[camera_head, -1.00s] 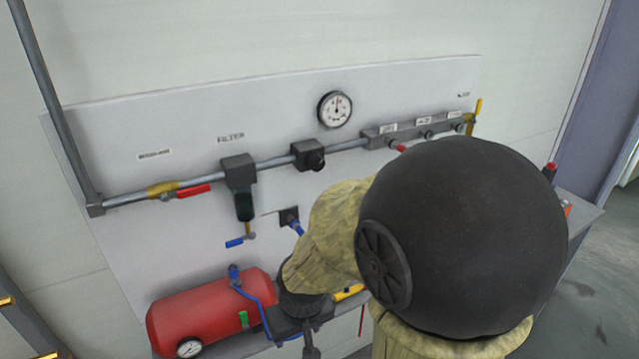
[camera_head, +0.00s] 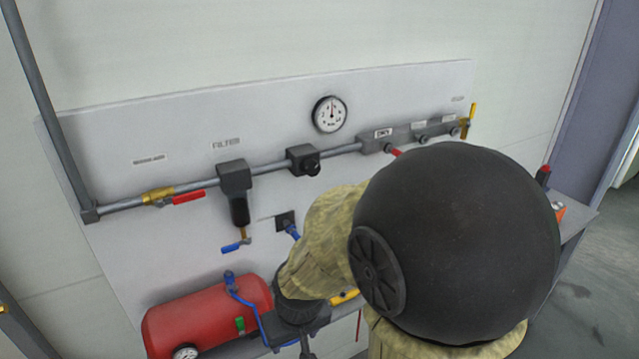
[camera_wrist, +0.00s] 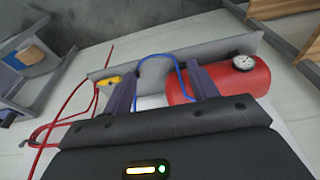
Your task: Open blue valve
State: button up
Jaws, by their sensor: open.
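A blue valve handle (camera_head: 236,246) hangs below the black filter (camera_head: 239,208) on the wall panel. A second blue handle (camera_head: 292,231) shows at a dark square fitting, partly hidden by my sleeve-covered arm. A blue fitting (camera_head: 229,278) sits on top of the red tank. My gripper (camera_head: 303,345) is low in the head view, right of the red tank and below the blue handles. In the wrist view my gripper (camera_wrist: 162,88) has its fingers apart, with nothing held between them. The filter's blue handle cannot be made out in the wrist view.
The red tank (camera_head: 195,318) with a gauge and blue hose lies below the panel; it shows in the wrist view (camera_wrist: 230,85). A pipe with a red-handled valve (camera_head: 188,197) runs along the panel. A yellow object (camera_wrist: 108,81) and red hoses are left of my fingers.

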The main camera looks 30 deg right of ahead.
jog(key=shift+c, duration=0.2)
jog(key=c, duration=0.4)
jog(key=w+d+f+n+t+b, duration=0.3)
jog(key=w+d+n+t+b, duration=0.15)
jog(key=w+b, duration=0.3)
jog(key=w+a+r+n+t+y+b, duration=0.1)
jog(key=w+n+t+y+b, duration=0.2)
jog(key=n+b, duration=0.3)
jog(key=w+a+r+n+t+y+b, duration=0.1)
jog(key=n+t+b, duration=0.5)
jog(key=n, duration=0.6)
jog(key=w+r+y, duration=0.1)
jog(key=w+y, duration=0.1)
jog(key=y, duration=0.1)
jog(key=shift+a+y+b, duration=0.15)
jog(key=shift+y+b, duration=0.15)
jog(key=shift+b, duration=0.05)
jog(key=shift+r+n+p, duration=0.1)
jog(key=shift+n+p, duration=0.15)
jog(key=shift+p, duration=0.05)
